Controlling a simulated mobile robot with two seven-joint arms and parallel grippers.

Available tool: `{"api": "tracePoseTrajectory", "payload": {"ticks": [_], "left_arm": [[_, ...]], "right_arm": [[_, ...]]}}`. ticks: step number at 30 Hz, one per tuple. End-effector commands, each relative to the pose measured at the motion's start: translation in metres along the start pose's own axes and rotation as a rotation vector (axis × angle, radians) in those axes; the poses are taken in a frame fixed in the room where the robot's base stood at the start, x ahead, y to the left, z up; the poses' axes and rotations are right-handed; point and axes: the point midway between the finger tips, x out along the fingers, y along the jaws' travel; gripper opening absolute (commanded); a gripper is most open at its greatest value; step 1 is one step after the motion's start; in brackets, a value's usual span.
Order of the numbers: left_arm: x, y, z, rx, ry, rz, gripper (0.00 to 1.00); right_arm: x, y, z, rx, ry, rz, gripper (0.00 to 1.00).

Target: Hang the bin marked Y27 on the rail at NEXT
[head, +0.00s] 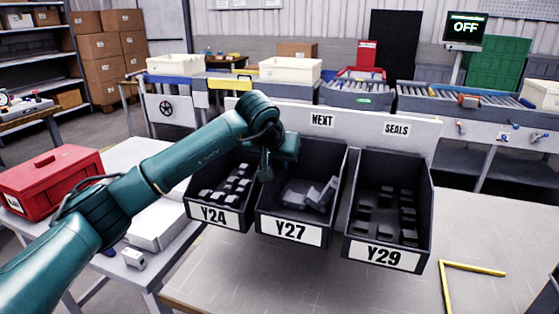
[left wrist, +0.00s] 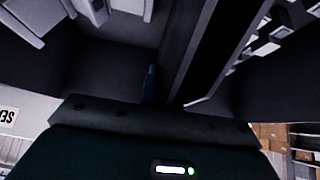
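The dark bin marked Y27 (head: 290,229) is in the middle of a row of three, below the NEXT sign (head: 321,120), with grey block-like parts inside. I cannot tell whether it hangs on the rail or is carried. The pale rail board (head: 378,113) runs behind the bins. My left gripper (head: 267,172) points down at the back left of Y27, by the wall between it and Y24. In the left wrist view, dark bin walls (left wrist: 205,50) rise close to the gripper's body. Its fingertips are mostly hidden, so its grip is unclear. My right gripper does not show.
Bin Y24 (head: 220,217) is close on the left of Y27. Bin Y29 (head: 385,254) is on the right, under the SEALS sign (head: 397,129). A red toolbox (head: 45,185) stands at far left. The table (head: 470,230) is bare at right, apart from a yellow corner mark (head: 447,278).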

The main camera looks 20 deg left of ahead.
Motion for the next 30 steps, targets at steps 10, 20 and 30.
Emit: {"api": "tracePoseTrajectory", "payload": {"ticks": [10, 20, 30], "left_arm": [[0.0004, 0.0, -0.0001, -0.001, 0.003, 0.001, 0.0], [0.0038, 0.0003, 0.0026, -0.001, 0.003, 0.002, 0.0], [0.004, 0.0002, 0.0029, -0.001, 0.002, 0.001, 0.14]], "right_arm": [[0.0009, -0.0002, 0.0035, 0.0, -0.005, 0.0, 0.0], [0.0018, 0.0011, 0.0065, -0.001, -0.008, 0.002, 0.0], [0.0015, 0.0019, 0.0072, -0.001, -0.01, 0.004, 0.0]]}}
